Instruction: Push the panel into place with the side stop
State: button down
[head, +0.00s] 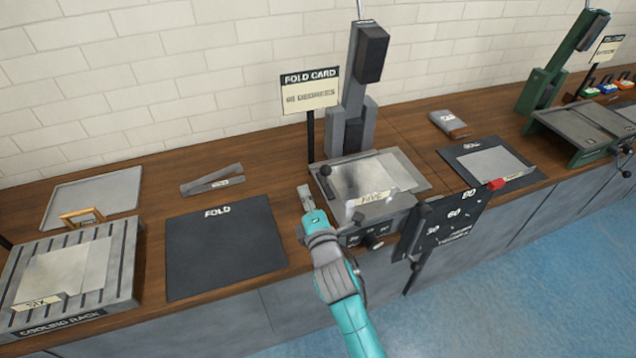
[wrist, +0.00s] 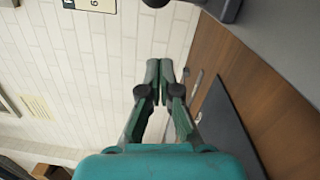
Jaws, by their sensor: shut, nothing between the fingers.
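A light grey metal panel (head: 377,173) lies on the bed of the folding machine (head: 418,183) in the head view, with a tag reading FIVE at its front edge. A black knob (head: 325,171) stands at the left edge of the bed; I cannot tell whether it belongs to the side stop. My gripper (head: 304,194) is just left of the machine, beside its front left corner and apart from the panel. In the wrist view my gripper (wrist: 159,82) is shut with its fingertips together and nothing between them. The panel's left edge is partly hidden by the knob.
A black FOLD mat (head: 222,250) lies left of my gripper, with a grey tool (head: 212,179) behind it. A cooling rack (head: 120,270) holding a SIX panel is far left. A black angle plate (head: 440,225) hangs at the machine's front right. A FOLD CARD sign (head: 310,90) stands behind.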

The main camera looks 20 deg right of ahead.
aim_at(325, 177)
jog(key=shift+w+d+r, duration=0.15)
jog(key=shift+w+d, duration=0.2)
jog(key=shift+d, duration=0.3)
jog(key=shift+w+d+r, duration=0.1)
jog(key=shift+w+d, duration=0.2)
jog(key=shift+d, duration=0.35)
jog(key=shift+w+d+r, duration=0.15)
jog(key=shift+w+d, duration=0.2)
jog(key=shift+d, duration=0.3)
